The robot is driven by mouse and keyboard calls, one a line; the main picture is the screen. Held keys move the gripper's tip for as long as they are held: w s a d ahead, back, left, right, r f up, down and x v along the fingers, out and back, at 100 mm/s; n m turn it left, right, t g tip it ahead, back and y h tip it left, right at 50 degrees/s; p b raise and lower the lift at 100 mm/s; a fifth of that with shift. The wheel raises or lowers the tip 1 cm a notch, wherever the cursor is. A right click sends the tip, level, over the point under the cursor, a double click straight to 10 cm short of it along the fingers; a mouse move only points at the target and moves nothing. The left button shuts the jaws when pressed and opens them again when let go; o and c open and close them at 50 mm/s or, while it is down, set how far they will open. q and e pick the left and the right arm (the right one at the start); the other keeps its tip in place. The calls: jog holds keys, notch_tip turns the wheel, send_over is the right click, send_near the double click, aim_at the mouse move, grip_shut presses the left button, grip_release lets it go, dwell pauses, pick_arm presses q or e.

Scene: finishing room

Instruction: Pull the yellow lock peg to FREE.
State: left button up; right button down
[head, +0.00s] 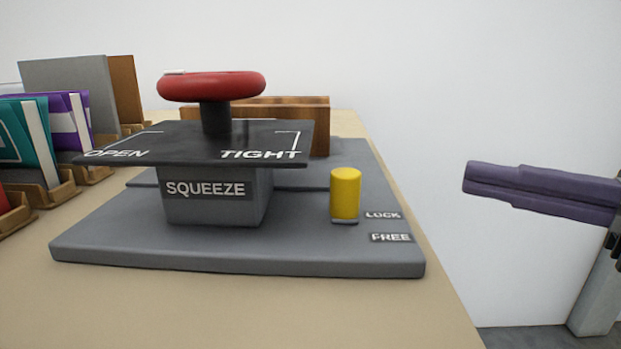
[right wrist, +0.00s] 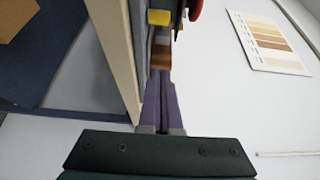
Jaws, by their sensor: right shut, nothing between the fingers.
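The yellow lock peg (head: 345,193) stands upright on the grey base plate (head: 240,257), right of the SQUEEZE block (head: 213,200). Its foot is level with the LOCK label (head: 382,215); the FREE label (head: 391,237) is nearer the front edge. My right gripper (head: 467,178), with purple fingers, is shut and empty. It is right of the peg, beyond the table's right edge, and apart from it. In the right wrist view the shut fingers (right wrist: 164,76) point toward the yellow peg (right wrist: 159,17) at the top. My left gripper is not in view.
A red handwheel (head: 211,86) stands above a black plate (head: 210,144) marked OPEN and TIGHT. A wooden block (head: 318,125) is behind it. Holders with teal and purple items (head: 72,120) line the left. Free space lies between the peg and my right gripper.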

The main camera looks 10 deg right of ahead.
aim_at(377, 211)
jog(key=p+x, duration=0.1)
jog(key=x, duration=0.9)
jog(key=shift+w, duration=0.1)
jog(key=s, duration=0.1)
jog(key=s+a, duration=0.1)
jog(key=s, duration=0.1)
jog(key=shift+s+a+f+p, duration=0.1)
jog(key=shift+s+a+p, duration=0.2)
jog(key=shift+s+p, duration=0.1)
jog(key=shift+s, duration=0.1)
